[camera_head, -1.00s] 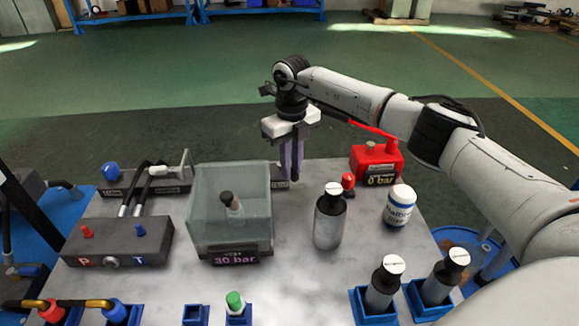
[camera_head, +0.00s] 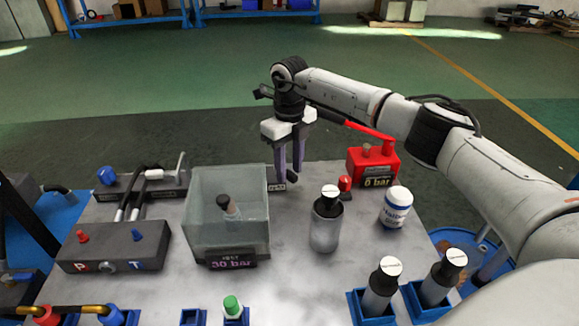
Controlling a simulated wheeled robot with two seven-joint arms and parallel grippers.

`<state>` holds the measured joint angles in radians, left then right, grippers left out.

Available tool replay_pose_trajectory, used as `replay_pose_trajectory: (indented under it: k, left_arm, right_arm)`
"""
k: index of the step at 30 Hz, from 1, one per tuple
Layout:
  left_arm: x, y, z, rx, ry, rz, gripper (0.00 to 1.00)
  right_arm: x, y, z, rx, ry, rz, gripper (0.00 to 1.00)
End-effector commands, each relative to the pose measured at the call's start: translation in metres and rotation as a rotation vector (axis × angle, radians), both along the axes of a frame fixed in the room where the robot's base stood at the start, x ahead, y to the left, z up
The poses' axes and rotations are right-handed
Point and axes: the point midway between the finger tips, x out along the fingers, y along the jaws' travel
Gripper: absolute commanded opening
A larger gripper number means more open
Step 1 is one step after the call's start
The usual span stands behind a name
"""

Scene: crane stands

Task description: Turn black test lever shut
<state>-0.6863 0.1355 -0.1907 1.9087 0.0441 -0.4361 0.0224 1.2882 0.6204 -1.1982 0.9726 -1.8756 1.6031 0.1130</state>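My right gripper (camera_head: 290,178) points down behind the clear tank, at the back of the table. Its two purple-grey fingers show with a gap between them. A small dark knob (camera_head: 291,178), which looks like the end of the black test lever, shows low between the fingertips. I cannot tell whether the fingers touch it. The lever's base is mostly hidden by the tank and fingers, and its angle is unclear. The clear tank (camera_head: 207,243) bears a "30 bar" label and has a dark-capped bottle (camera_head: 230,207) in it. My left gripper is not in view.
A red pump (camera_head: 373,165) reading "0 bar" stands right of the gripper, with its red handle close to my arm. A black-capped bottle (camera_head: 325,225) and a white jar (camera_head: 395,207) stand nearer. A P/T valve block (camera_head: 115,250) is at left. Bare table (camera_head: 290,265) lies in front.

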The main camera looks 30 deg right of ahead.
Motion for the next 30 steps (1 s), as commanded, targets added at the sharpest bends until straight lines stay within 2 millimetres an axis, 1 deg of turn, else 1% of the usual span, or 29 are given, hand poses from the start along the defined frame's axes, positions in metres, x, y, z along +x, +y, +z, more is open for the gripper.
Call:
replay_pose_trajectory:
  k: [5, 8, 11, 18, 21, 25, 30]
  left_arm:
    - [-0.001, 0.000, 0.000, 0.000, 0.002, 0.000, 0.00]
    - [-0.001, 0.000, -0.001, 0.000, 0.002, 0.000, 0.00]
    - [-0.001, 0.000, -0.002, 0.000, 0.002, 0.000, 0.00]
    - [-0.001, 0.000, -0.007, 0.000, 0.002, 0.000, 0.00]
    - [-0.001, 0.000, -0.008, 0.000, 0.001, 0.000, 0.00]
    - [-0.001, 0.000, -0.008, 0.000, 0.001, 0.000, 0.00]
    - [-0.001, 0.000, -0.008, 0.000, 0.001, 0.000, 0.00]
  right_arm:
    - [-0.001, 0.000, -0.001, -0.001, 0.003, 0.000, 0.34]
    - [0.000, 0.000, 0.004, 0.000, 0.002, 0.000, 0.34]
    - [0.000, 0.000, 0.016, 0.000, -0.001, 0.000, 0.34]
    - [0.000, 0.000, 0.064, 0.000, -0.002, -0.001, 0.34]
    - [0.000, 0.000, 0.081, 0.000, -0.001, 0.000, 0.34]
    - [0.000, 0.000, 0.096, -0.001, 0.000, -0.001, 0.34]
    - [-0.001, 0.000, 0.103, 0.000, 0.002, 0.000, 0.34]
